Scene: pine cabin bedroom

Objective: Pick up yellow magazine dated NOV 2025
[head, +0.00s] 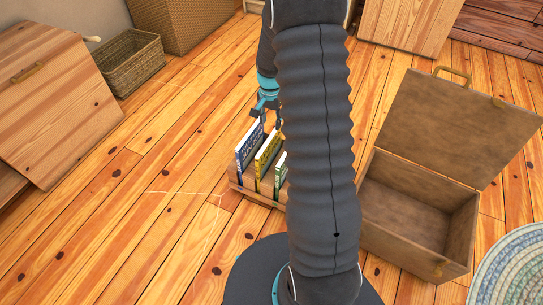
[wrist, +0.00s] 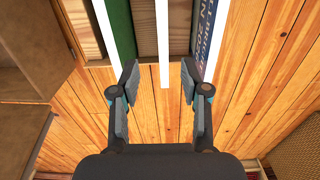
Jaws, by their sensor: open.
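The yellow magazine (head: 266,157) stands upright in the middle of a small wooden rack (head: 251,193) on the floor. A blue magazine (head: 249,149) is to its left and a green one (head: 281,172) to its right, partly behind my arm. My gripper (head: 268,112) is above the rack, open and empty. In the wrist view my open fingers (wrist: 159,84) lie either side of the middle magazine's white edge (wrist: 164,45). The green cover (wrist: 119,30) is at the left and the blue cover (wrist: 270,30) at the right. The yellow cover and its date cannot be read there.
An open wooden chest (head: 405,205) stands right of my arm. A wicker basket (head: 128,63) and a pine cabinet (head: 55,100) are at the left. A braided rug (head: 508,265) lies at the lower right. The plank floor left of the rack is clear.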

